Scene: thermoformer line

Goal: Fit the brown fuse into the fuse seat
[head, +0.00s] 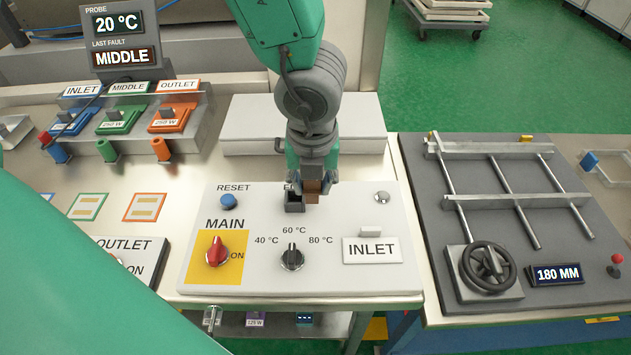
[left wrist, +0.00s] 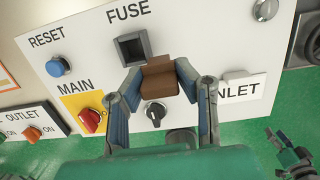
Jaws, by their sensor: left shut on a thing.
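My left gripper (head: 314,186) is shut on the brown fuse (head: 312,191), holding it over the white control panel (head: 215,277). In the left wrist view, the fuse (left wrist: 159,76) sits between the two fingers. The fuse seat (head: 294,205) is a dark square socket under the FUSE label. It looks empty in the left wrist view (left wrist: 131,48). The fuse is beside the seat, to its right and apart from it. In the head view the gripper partly covers the label. My right gripper (left wrist: 287,152) seems to show small at the lower right of the left wrist view; its jaws are unclear.
The panel has a blue reset button (head: 228,201), a red main switch (head: 216,251), a black temperature knob (head: 291,257) and an INLET plate (head: 371,249). Heater plugs (head: 113,120) stand at the left. A frame with a handwheel (head: 487,266) stands at the right.

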